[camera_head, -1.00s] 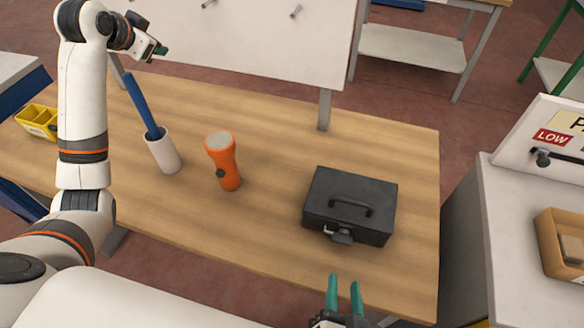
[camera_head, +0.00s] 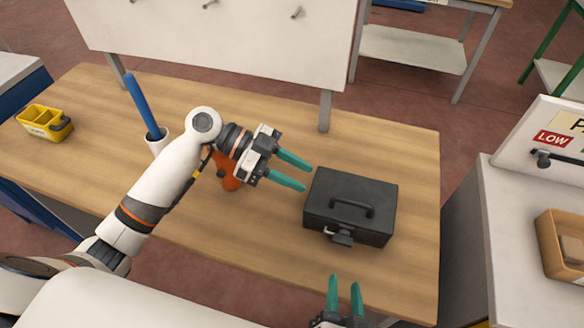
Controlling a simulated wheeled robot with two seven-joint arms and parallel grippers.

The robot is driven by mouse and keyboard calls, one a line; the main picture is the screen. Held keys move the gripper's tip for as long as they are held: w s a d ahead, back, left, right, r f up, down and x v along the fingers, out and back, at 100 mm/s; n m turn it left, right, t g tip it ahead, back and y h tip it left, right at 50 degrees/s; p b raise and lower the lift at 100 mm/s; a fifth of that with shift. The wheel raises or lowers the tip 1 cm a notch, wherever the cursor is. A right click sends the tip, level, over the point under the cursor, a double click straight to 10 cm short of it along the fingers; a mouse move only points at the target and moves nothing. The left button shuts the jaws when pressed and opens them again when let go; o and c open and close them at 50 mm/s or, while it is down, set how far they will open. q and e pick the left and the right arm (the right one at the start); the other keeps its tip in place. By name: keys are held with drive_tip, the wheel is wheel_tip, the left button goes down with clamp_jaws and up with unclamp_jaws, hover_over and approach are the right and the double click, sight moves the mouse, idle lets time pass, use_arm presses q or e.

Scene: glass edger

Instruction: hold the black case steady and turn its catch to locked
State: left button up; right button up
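The black case (camera_head: 352,190) lies flat on the wooden table with its handle folded on the lid. Its catch (camera_head: 340,237) is on the front face, a small metal piece; I cannot tell its lock position. My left gripper (camera_head: 309,177) is open and empty, its teal fingers pointing at the case's left side, just short of it or over its edge. My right gripper (camera_head: 344,277) is open and empty in front of the case, below the catch in the picture, its fingers pointing towards it.
An orange flashlight (camera_head: 228,182) stands mostly hidden behind my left arm. A white cup (camera_head: 157,146) holds a blue rod (camera_head: 143,103). A yellow bin (camera_head: 45,123) sits at the far left. A white board (camera_head: 215,40) stands behind. The table (camera_head: 400,145) is clear right of the case.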

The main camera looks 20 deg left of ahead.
sight(345, 199)
use_arm(q)
drive_tip(key=x, duration=1.1)
drive_tip(key=shift+d+f, duration=0.15)
drive_tip(key=shift+d, duration=0.1)
